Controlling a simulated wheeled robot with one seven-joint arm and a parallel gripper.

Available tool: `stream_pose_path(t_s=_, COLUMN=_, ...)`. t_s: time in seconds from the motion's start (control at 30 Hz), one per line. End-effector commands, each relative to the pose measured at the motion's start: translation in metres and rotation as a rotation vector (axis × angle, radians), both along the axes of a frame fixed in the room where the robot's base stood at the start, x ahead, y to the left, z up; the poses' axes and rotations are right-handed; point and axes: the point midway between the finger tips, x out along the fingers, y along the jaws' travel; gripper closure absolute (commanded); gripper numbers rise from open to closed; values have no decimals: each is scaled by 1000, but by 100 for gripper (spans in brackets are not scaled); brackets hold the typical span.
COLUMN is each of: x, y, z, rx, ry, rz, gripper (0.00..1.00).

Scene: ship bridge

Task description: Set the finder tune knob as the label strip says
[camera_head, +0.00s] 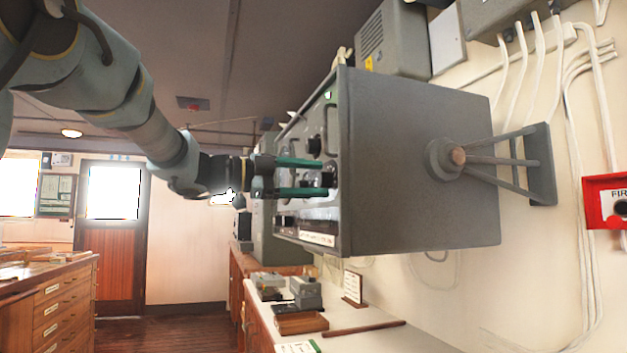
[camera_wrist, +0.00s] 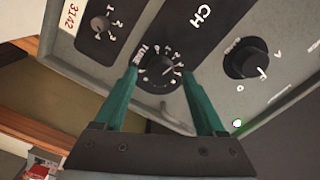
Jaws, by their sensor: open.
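The finder is a grey box (camera_head: 420,165) on a wall bracket, its front panel facing left. In the wrist view, the black tune knob (camera_wrist: 158,71), labelled "TUNE" and ringed by white marks, has a light pointer toward the upper right. My gripper (camera_head: 324,178) is at the panel with its teal fingers apart; in the wrist view its fingertips (camera_wrist: 160,75) lie either side of the knob. I cannot tell whether they touch it. A white label strip (camera_head: 318,238) is on the lower panel, its text too small to read. A tag (camera_wrist: 73,17) reads "3142".
Another knob (camera_wrist: 99,24) is at the upper left of the panel and a larger one (camera_wrist: 247,62) at the right. A counter (camera_head: 370,343) with small devices (camera_head: 303,291) is below the box. A red fire box (camera_head: 606,202) is on the right wall.

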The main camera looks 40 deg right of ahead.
Motion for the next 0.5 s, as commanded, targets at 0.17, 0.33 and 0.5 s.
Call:
stream_pose_path(t_s=0.17, x=11, y=26, z=-2, rx=-1, ry=-2, rz=6, gripper=27)
stream_pose_path(t_s=0.33, x=24, y=58, z=-3, rx=0, ry=-1, rz=6, gripper=27)
stream_pose_path(t_s=0.5, x=34, y=83, z=-2, rx=0, ry=-1, rz=4, gripper=27)
